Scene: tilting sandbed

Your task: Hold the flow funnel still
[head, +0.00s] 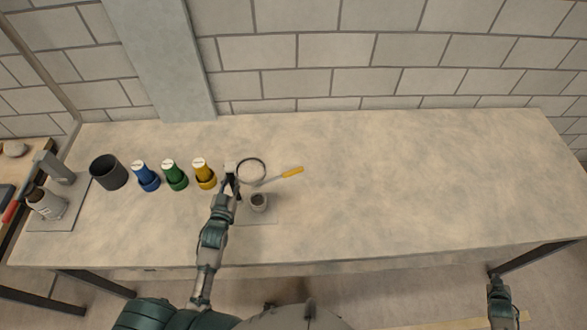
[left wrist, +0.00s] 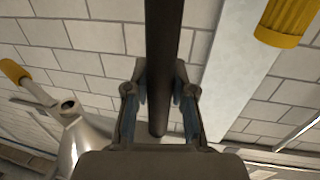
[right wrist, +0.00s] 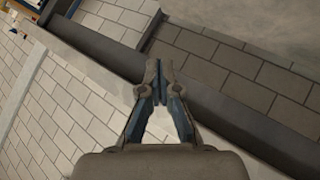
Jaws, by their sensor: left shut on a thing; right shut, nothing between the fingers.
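A small grey funnel-like piece (head: 258,201) with a dark opening stands on the bench. A grey conical body (left wrist: 85,140) with a small hole shows at the lower left in the left wrist view; it looks like the same piece. My left gripper (head: 231,173) is just left of and behind it. It is shut on a dark rod (left wrist: 163,40), which runs up between the fingers (left wrist: 160,88). A thin dark ring (head: 251,172) lies right beside this gripper. Whether rod and ring are joined I cannot tell. My right gripper (head: 495,281) is low at the right, off the bench, shut and empty (right wrist: 159,72).
A yellow-handled tool (head: 291,172) lies by the ring. Yellow (head: 204,173), green (head: 175,175) and blue (head: 146,176) bottles and a dark cup (head: 108,172) stand to the left. A bottle on a stand (head: 45,203) is further left. The bench's right half is clear.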

